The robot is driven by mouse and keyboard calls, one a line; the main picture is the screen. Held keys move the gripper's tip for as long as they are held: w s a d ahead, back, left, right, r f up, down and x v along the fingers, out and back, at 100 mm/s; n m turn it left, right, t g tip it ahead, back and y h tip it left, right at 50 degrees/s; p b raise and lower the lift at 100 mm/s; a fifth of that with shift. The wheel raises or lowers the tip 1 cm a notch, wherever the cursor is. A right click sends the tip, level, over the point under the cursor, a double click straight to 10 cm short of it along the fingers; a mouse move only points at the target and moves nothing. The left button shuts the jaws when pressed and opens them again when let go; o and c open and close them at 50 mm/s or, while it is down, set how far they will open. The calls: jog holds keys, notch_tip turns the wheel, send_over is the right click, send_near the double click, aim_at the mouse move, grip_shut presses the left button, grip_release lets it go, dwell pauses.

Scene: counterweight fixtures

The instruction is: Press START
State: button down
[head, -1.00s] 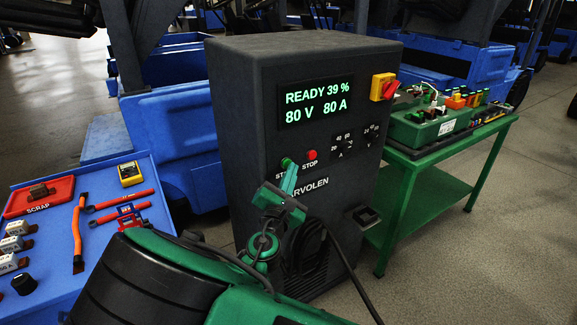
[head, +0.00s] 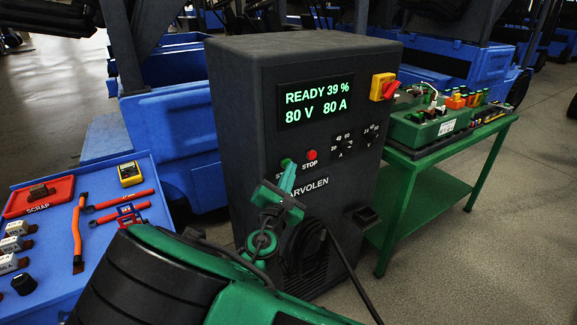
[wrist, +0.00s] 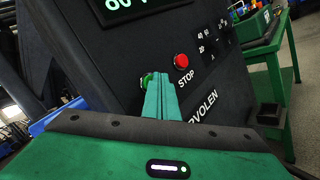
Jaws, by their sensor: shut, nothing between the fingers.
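The green START button (head: 286,162) is on the front of the dark charger cabinet (head: 232,125), with its label partly covered by my gripper. My gripper (head: 290,168) is shut and empty, its green fingers pointing at the START button. In the wrist view my fingertips (wrist: 159,76) overlap the right side of the START button (wrist: 146,79). I cannot tell whether they touch it. The red STOP button (head: 312,155) is just right of START and also shows in the wrist view (wrist: 181,61). The display (head: 316,103) reads READY 39 %, 80 V, 80 A.
Two selector dials (head: 347,146) and a red-and-yellow switch (head: 383,87) are right of the buttons. A black cable (head: 345,268) hangs at the front. A green bench (head: 440,145) stands right; a blue table (head: 110,228) with tools and a red SCRAP tray is left.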

jog(key=shift+w+a, duration=0.15)
dwell(0.6)
jog(key=shift+s+d, duration=0.55)
jog(key=shift+s, duration=0.3)
jog(key=shift+d, duration=0.1)
jog(key=shift+s+d, duration=0.7)
jog(key=shift+s, duration=0.35)
jog(key=shift+s+d, duration=0.65)
jog(key=shift+s, duration=0.35)
